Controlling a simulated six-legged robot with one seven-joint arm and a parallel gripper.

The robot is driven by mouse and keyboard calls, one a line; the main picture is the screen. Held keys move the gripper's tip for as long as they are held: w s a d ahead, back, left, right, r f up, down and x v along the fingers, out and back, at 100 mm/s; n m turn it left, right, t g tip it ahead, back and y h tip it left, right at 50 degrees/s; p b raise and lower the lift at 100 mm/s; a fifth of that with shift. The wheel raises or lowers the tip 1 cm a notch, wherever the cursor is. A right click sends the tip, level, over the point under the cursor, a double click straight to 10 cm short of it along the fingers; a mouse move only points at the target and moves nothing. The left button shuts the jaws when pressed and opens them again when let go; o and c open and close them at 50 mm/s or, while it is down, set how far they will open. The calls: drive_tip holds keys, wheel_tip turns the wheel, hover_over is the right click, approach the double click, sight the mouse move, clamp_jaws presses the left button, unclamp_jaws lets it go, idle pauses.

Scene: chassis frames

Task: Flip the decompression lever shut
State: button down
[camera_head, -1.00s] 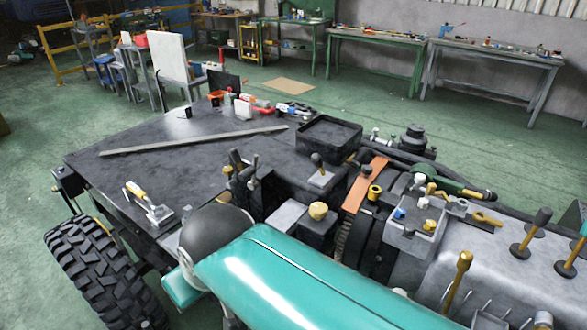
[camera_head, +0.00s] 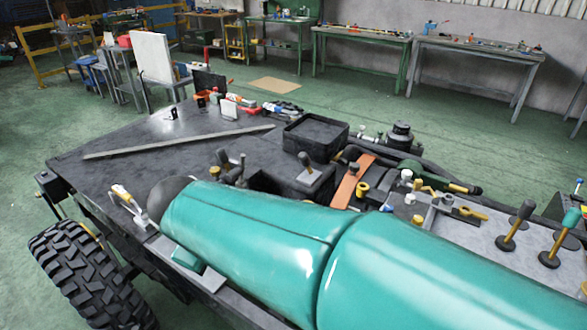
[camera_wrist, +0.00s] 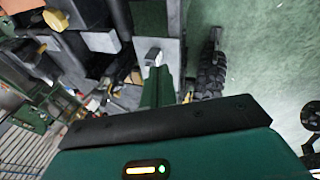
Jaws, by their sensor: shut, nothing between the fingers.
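I cannot tell for sure which part is the decompression lever. In the wrist view my gripper (camera_wrist: 153,57) is shut and empty, pointing at grey and dark chassis parts. A yellow knob (camera_wrist: 56,19) lies to its upper left. I cannot tell whether the gripper touches anything.
The dark deck (camera_head: 120,170) carries a long flat bar (camera_head: 180,143) and a black tray (camera_head: 316,134). An orange strap (camera_head: 353,182) crosses the machinery. A large tyre (camera_head: 85,275) is at lower left. Workbenches stand behind; green floor between is mostly clear.

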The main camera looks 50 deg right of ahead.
drive_tip(key=w+d+f+n+g+h, duration=0.2)
drive_tip(key=w+d+n+h, duration=0.3)
drive_tip(key=d, duration=0.7)
drive_tip(key=w+d+f+n+g+h, duration=0.1)
drive_tip(key=w+d+f+n+h, duration=0.3)
drive_tip(key=d, duration=0.9)
drive_tip(key=w+n+h, duration=0.2)
drive_tip(key=w+n, duration=0.1)
drive_tip(key=n, duration=0.1)
drive_tip(key=shift+f+g, duration=0.15)
drive_tip(key=shift+g, duration=0.25)
drive_tip(key=shift+w+d, duration=0.1)
drive_tip(key=shift+d, duration=0.05)
approach(307, 163)
drive_tip(key=w+d+f, duration=0.1)
drive_tip(key=d+f, duration=0.3)
drive_tip(key=shift+w+d+r, duration=0.15)
drive_tip(key=shift+d+r, duration=0.25)
drive_tip(key=shift+d, duration=0.3)
drive_tip(key=shift+d+r, duration=0.1)
drive_tip(key=shift+r, duration=0.05)
